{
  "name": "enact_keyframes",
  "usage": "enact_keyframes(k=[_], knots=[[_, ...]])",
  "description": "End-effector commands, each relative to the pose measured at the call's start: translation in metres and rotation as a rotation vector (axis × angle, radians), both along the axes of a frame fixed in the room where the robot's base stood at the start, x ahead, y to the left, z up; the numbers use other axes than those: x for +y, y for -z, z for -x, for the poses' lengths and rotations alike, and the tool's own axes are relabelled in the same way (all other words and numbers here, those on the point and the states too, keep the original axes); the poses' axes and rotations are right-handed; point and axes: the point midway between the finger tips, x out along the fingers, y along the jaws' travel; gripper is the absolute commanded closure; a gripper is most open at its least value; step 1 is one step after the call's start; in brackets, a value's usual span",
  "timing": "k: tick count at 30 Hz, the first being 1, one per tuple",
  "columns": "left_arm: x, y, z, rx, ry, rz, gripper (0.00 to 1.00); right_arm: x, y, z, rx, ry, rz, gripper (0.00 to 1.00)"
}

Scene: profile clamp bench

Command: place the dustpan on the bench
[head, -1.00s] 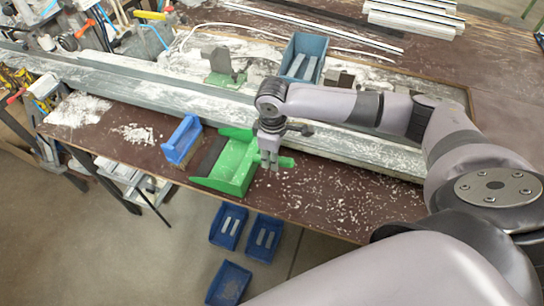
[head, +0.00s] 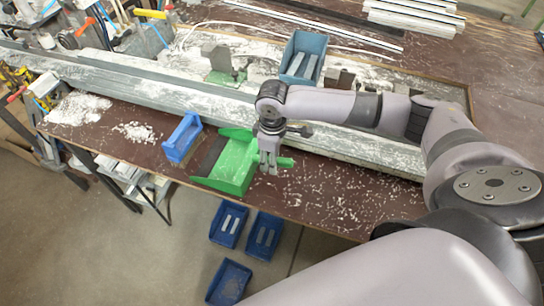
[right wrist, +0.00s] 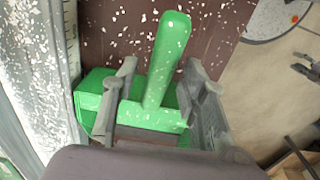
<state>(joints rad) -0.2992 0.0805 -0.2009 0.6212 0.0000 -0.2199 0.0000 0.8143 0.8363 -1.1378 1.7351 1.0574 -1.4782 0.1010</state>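The green dustpan (head: 228,168) lies on the brown bench (head: 330,196) near its front edge, its handle pointing right. My right gripper (head: 268,172) is at the handle side of the pan. In the right wrist view the dustpan's handle (right wrist: 167,60) runs up the picture between the two grey fingers of my right gripper (right wrist: 163,92). The fingers are apart, with a gap on each side of the handle, so it is open. Whether a finger touches the pan is hard to tell. My left gripper is not in view.
A blue hand brush or holder (head: 183,138) stands just left of the dustpan. A long grey profile (head: 200,97) lies behind, with a blue bin (head: 303,57) beyond it. White chips litter the bench. Blue bins (head: 229,226) sit below the front edge.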

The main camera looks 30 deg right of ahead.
Motion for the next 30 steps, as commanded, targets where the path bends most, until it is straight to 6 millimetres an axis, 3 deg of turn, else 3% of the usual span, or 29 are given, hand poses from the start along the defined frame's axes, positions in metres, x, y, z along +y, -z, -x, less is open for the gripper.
enact_keyframes(k=[7,21,30], knots=[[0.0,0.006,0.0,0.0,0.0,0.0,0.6,0.0,-0.018,-0.001,-0.004,-0.001,0.0,0.6],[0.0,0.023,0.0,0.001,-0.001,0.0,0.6,0.0,-0.109,0.001,-0.004,0.001,0.0,0.6],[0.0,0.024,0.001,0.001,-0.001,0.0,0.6,0.0,-0.122,0.002,-0.001,0.001,-0.001,0.6]])
